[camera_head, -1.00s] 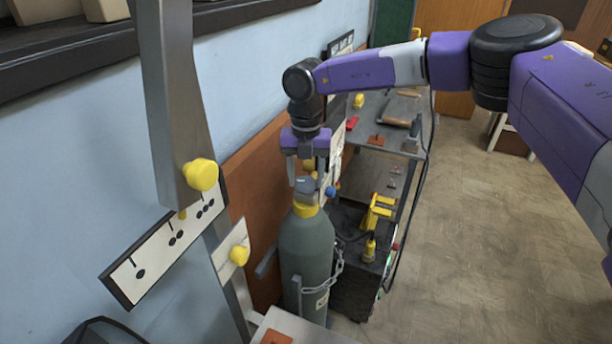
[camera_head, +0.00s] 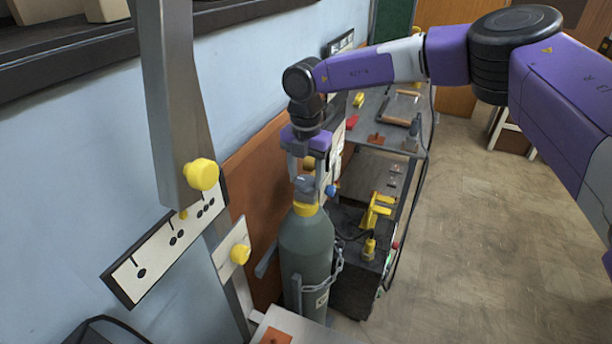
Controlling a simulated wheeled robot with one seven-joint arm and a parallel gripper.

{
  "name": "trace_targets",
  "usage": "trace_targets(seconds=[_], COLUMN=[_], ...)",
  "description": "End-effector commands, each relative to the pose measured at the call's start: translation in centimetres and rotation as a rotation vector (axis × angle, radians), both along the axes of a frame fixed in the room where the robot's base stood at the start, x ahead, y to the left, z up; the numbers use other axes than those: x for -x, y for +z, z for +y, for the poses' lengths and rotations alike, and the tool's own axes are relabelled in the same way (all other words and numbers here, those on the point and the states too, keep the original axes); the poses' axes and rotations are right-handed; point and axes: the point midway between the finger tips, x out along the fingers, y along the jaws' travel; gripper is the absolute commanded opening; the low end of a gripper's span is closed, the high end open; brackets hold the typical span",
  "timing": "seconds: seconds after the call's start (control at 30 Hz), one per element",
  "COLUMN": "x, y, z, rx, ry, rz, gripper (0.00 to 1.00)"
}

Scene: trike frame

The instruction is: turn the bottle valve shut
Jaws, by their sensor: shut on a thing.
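The gas bottle (camera_head: 306,247) is a grey-green cylinder with a yellow collar, standing upright against the wall side with a chain around it. Its grey valve body is on top, with a small blue knob (camera_head: 331,191) at its right. A brownish-yellow valve knob (camera_head: 308,163) shows above the valve body, between my fingers. My gripper (camera_head: 306,172) points down over the bottle top and is shut on this knob. The fingers hide part of the knob and valve, so the exact contact is hard to see.
A grey post with a yellow knob (camera_head: 201,174) stands close on the left. A slotted white panel (camera_head: 160,250) is beside it. The floor at right is clear.

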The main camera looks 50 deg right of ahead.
Motion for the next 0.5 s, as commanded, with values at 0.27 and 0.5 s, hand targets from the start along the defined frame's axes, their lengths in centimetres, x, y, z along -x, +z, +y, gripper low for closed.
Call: trace_targets(seconds=[0.27, 0.5], x=[-0.03, -0.01], y=[0.08, 0.03], z=[-0.03, -0.01], rx=[0.000, 0.000], ry=[-0.002, 0.000], rz=[-0.001, -0.001], gripper=[0.74, 0.74])
